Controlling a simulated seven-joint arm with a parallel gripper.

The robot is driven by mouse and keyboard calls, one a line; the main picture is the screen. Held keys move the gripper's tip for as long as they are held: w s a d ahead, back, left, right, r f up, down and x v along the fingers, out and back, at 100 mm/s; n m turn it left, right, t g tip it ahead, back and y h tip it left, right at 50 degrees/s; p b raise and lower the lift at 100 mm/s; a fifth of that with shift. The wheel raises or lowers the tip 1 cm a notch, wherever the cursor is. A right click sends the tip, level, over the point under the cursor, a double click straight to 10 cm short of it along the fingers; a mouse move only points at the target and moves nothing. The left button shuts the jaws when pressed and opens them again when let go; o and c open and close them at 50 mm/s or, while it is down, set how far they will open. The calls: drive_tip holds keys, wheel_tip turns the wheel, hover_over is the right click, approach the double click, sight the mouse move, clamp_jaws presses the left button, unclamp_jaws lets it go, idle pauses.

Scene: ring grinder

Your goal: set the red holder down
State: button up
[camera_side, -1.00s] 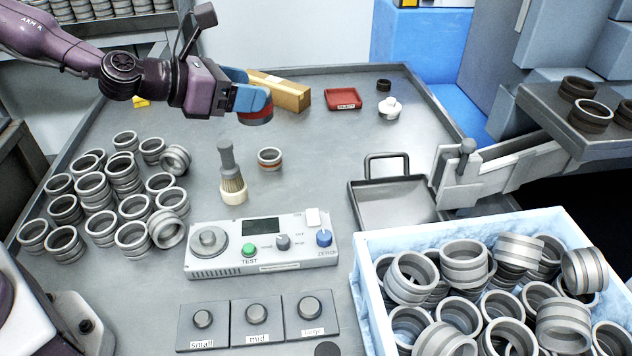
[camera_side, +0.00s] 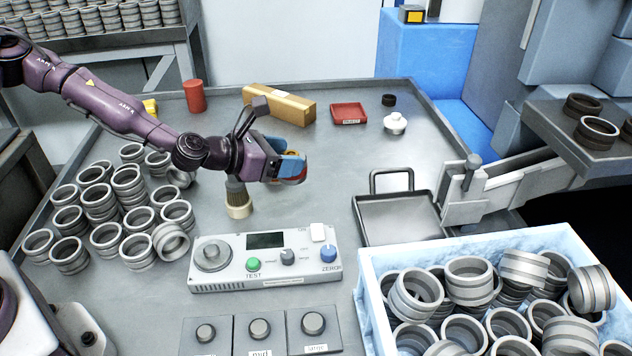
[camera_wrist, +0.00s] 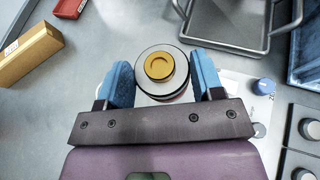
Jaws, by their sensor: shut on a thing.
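My gripper (camera_side: 288,168) is low over the middle of the grey table in the side view. In the wrist view its blue fingers (camera_wrist: 162,78) are shut on the red holder (camera_wrist: 160,67), seen from above. The holder has a yellow round top in a pale, dark-edged disc, with a little red at its lower edge. In the side view the fingers cover most of it, with some red showing below them. I cannot tell whether its underside touches anything. The red-banded ring seen earlier on the table is hidden now.
A brush in a pale stand (camera_side: 238,200) is close to the left of my gripper. A test box (camera_side: 265,262) stands in front. Several rings (camera_side: 100,200) crowd the left. A red cylinder (camera_side: 194,96), cardboard box (camera_side: 280,104) and red tray (camera_side: 348,113) are behind. A metal pan (camera_side: 398,218) is right.

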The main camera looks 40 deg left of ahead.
drive_tip(key=w+f, duration=0.4)
drive_tip(key=w, duration=0.1)
drive_tip(key=w+d+f, duration=0.1)
drive_tip(key=w+f, duration=0.1)
drive_tip(key=shift+w+f, duration=0.3)
drive_tip(key=shift+w, duration=0.05)
drive_tip(key=shift+w+f, duration=0.2)
drive_tip(key=shift+f, duration=0.05)
drive_tip(key=shift+w+f, duration=0.1)
drive_tip(key=shift+f, duration=1.45)
drive_tip(key=shift+f, duration=0.15)
drive_tip(key=o, duration=1.4)
